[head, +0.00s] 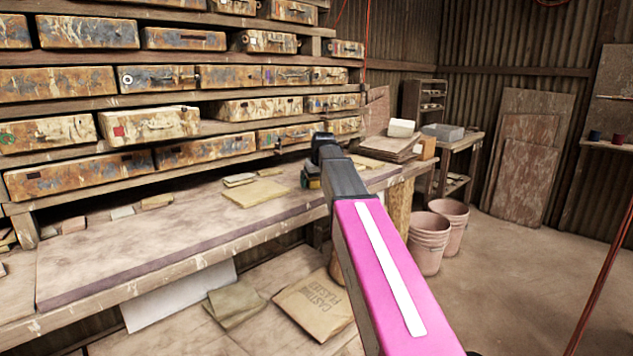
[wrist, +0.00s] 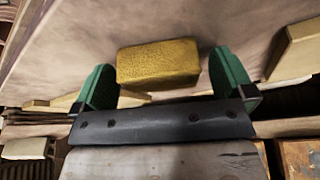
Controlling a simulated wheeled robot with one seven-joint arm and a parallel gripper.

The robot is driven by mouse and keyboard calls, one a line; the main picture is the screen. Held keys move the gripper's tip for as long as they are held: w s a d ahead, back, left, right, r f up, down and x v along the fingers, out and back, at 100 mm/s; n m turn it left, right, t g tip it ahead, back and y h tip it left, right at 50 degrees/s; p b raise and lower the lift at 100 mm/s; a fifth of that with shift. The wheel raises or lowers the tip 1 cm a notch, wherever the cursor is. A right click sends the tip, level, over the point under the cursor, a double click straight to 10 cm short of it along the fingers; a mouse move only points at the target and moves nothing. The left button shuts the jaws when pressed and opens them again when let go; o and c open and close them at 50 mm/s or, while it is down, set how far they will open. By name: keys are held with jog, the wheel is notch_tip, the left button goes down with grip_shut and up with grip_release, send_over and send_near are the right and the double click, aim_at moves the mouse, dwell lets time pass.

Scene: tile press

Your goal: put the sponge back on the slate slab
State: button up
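A yellow sponge (wrist: 158,63) shows in the wrist view, between and just beyond the two green fingers of my gripper (wrist: 165,80). The fingers are spread wide; a gap shows to the right of the sponge, while its left end looks close to the left finger. I cannot tell whether the sponge rests on the surface behind it. In the head view my gripper (head: 312,178) is low over the right part of the bench, mostly hidden by my arm, and the sponge is not clear there. A long, flat, purplish-grey slab (head: 110,262) lies on the bench; it may be the slate slab.
Flat tan pieces (head: 256,192) lie on the slab left of my gripper. Shelves of stained boxes (head: 205,150) rise behind the bench. Pink buckets (head: 428,243) stand at right, and a paper sack (head: 316,302) lies below. The slab's left part is mostly clear.

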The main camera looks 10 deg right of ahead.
jog(key=v, duration=1.2)
jog(key=shift+r, duration=0.15)
dwell(0.5)
